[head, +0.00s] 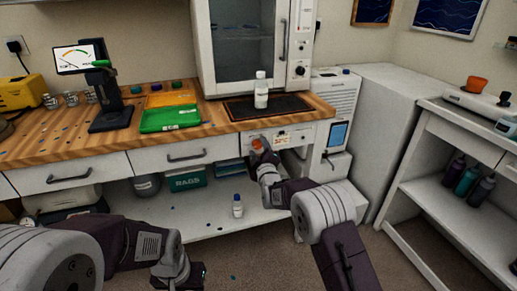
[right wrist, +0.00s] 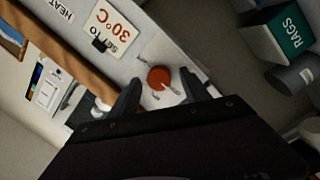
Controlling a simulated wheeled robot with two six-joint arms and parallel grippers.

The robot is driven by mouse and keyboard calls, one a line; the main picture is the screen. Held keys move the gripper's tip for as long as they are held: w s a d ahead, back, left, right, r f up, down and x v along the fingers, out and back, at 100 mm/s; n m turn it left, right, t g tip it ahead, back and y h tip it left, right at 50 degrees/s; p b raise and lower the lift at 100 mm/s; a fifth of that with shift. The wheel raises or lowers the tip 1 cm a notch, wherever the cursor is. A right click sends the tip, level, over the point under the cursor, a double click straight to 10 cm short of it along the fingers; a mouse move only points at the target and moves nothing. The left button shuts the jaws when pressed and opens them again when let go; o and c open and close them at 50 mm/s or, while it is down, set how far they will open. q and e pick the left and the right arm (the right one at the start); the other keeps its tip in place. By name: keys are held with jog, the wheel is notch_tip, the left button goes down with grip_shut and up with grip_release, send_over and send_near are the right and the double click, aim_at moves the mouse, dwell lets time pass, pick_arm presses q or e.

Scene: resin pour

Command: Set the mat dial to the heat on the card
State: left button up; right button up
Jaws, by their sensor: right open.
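The mat dial, a round orange-red knob (right wrist: 159,78), sits on a pale front panel below the bench top; it also shows in the head view (head: 257,144). A white mark shows at its lower right edge in the right wrist view; the setting is too small to read. A card (right wrist: 113,27) reading 30°C is on the same panel, beside a HEAT label. My right gripper (right wrist: 160,80) is open, its fingers either side of the dial; contact is unclear. The dark mat (head: 235,110) lies on the bench above. My left gripper (head: 183,276) is low at the bottom, its jaws unclear.
A white bottle (head: 261,90) stands on the mat, in front of a white cabinet (head: 240,45). Another small bottle (head: 238,206) stands on the lower shelf, near a green RAGS box (head: 188,178). A side bench (head: 440,150) is at the right.

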grip_shut()
